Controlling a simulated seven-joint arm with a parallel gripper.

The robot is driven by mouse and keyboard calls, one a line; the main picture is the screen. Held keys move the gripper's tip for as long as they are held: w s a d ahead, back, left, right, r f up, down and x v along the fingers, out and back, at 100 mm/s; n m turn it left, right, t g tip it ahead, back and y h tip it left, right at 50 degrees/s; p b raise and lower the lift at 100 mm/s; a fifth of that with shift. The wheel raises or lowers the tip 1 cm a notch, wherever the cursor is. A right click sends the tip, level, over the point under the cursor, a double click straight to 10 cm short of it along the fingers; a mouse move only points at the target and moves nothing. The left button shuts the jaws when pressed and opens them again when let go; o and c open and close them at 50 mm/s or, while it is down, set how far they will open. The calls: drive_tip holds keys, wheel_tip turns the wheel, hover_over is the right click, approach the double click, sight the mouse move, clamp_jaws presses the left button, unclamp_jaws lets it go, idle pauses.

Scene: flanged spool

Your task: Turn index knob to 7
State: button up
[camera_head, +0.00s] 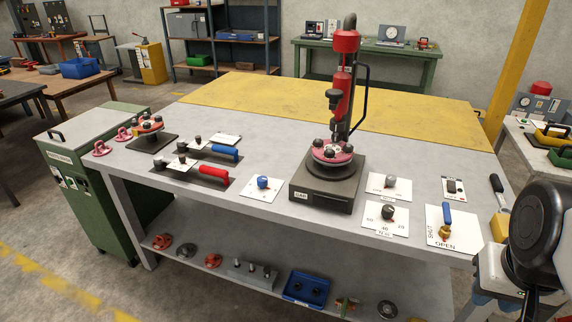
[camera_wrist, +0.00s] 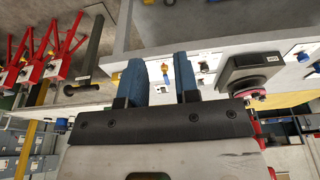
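Several small knobs on white plates lie on the grey bench; I cannot read which one is the index knob. A blue knob (camera_head: 262,182) sits left of the flanged spool stand. A black knob (camera_head: 390,181) sits right of the stand, its plate marking too small to read. Another black knob (camera_head: 388,212) has a dial plate marked 60, 40, 20. My gripper (camera_wrist: 159,62) shows in the wrist view with two blue fingers apart and nothing between them. It is away from the bench knobs. In the head view my arm is at the right edge; its fingertips are not clearly visible.
The red press stand (camera_head: 329,187) rises mid-bench. A blue-handled valve (camera_head: 446,225) with SHUT and OPEN marks stands near the right front. Red-handled (camera_head: 214,173) and blue-handled (camera_head: 224,151) tools lie left. A yellow mat (camera_head: 250,95) covers the clear back.

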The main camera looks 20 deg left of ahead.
drive_tip(key=shift+o, duration=1.1)
drive_tip(key=shift+w+a+r, duration=0.15)
drive_tip(key=shift+w, duration=0.2)
drive_tip(key=o, duration=0.4)
drive_tip(key=shift+w+a+r+n, duration=0.2)
drive_tip(key=shift+w+n, duration=0.1)
drive_tip(key=shift+w, duration=0.3)
drive_tip(key=shift+w+a+r+n, duration=0.2)
drive_tip(key=shift+w+n, duration=0.1)
drive_tip(key=shift+w, duration=0.25)
drive_tip(key=shift+o, duration=0.2)
drive_tip(key=w+a+n+g, duration=0.1)
drive_tip(key=w+a+n, duration=0.6)
drive_tip(key=w+a, duration=0.5)
drive_tip(key=w+a+n, duration=0.6)
drive_tip(key=w+a, duration=0.3)
drive_tip(key=w, duration=0.6)
drive_tip(key=n+g, duration=0.2)
drive_tip(key=n, duration=1.1)
hover_over(262, 178)
drive_tip(key=f, duration=1.7)
drive_tip(key=shift+d+f, duration=0.25)
drive_tip(key=shift+d, duration=0.05)
drive_tip(key=shift+a+f, duration=0.15)
drive_tip(key=shift+a, duration=0.15)
drive_tip(key=shift+f, duration=0.15)
